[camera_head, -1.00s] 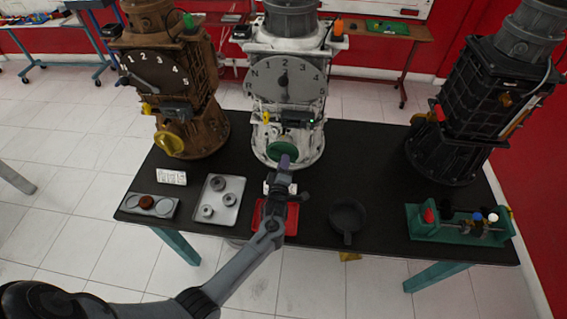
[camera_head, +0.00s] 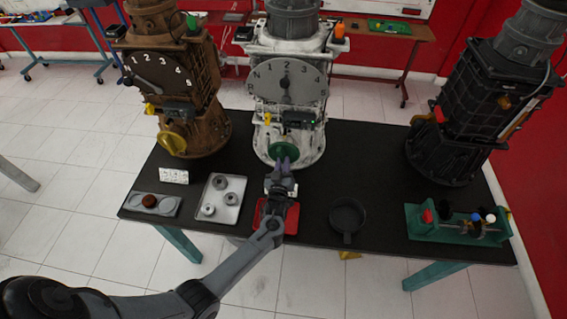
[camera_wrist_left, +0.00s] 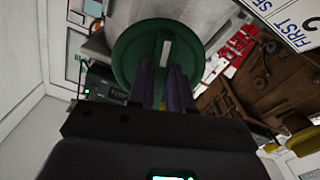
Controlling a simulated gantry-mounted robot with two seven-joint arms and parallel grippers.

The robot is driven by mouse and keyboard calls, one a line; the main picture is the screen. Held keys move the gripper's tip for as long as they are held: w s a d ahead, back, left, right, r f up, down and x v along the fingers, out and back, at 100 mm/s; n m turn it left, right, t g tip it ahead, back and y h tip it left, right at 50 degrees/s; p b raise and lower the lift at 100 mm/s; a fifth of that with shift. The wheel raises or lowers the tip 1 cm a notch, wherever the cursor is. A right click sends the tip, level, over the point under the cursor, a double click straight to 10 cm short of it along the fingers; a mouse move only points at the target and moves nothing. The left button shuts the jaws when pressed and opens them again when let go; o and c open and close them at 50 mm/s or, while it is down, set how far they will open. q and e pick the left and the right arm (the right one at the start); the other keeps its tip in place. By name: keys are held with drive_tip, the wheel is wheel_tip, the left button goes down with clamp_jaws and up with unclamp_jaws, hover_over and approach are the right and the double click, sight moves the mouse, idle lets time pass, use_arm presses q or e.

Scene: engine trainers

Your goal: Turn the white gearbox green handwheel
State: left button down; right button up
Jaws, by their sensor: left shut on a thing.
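The white gearbox (camera_head: 262,132) stands upright at the back middle of the black table. Its green handwheel (camera_head: 287,149) sits low on its front and faces me. My left gripper (camera_head: 280,164) reaches up to the wheel from the front. In the left wrist view the green handwheel (camera_wrist_left: 135,52) fills the space ahead, and the fingers (camera_wrist_left: 167,84) of my left gripper are close together on its middle. They are shut on the wheel, and a pale bar shows just beyond their tips. The fingers hide part of the wheel. My right gripper is not in view.
A brown gearbox (camera_head: 190,85) stands left and a black one (camera_head: 490,90) right. In front lie a grey tray with rings (camera_head: 232,214), a red tray (camera_head: 291,222), a black pan (camera_head: 347,217) and a green fixture (camera_head: 425,233). The table right of the white gearbox is clear.

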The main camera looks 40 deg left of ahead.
use_arm(q)
drive_tip(key=m, duration=0.2)
drive_tip(key=m+p, duration=0.1)
drive_tip(key=m, duration=0.1)
drive_tip(key=shift+a+m, duration=0.2)
drive_tip(key=shift+m, duration=0.1)
drive_tip(key=shift+s+a+m+p, duration=0.15)
drive_tip(key=shift+m+p, duration=0.3)
drive_tip(key=shift+m, duration=1.55)
drive_tip(key=c, duration=1)
unclamp_jaws()
drive_tip(key=shift+c, duration=0.2)
drive_tip(key=shift+s, duration=0.1)
drive_tip(key=p+v, duration=0.1)
drive_tip(key=v, duration=0.9)
drive_tip(key=shift+s+d, duration=0.25)
drive_tip(key=shift+s, duration=0.05)
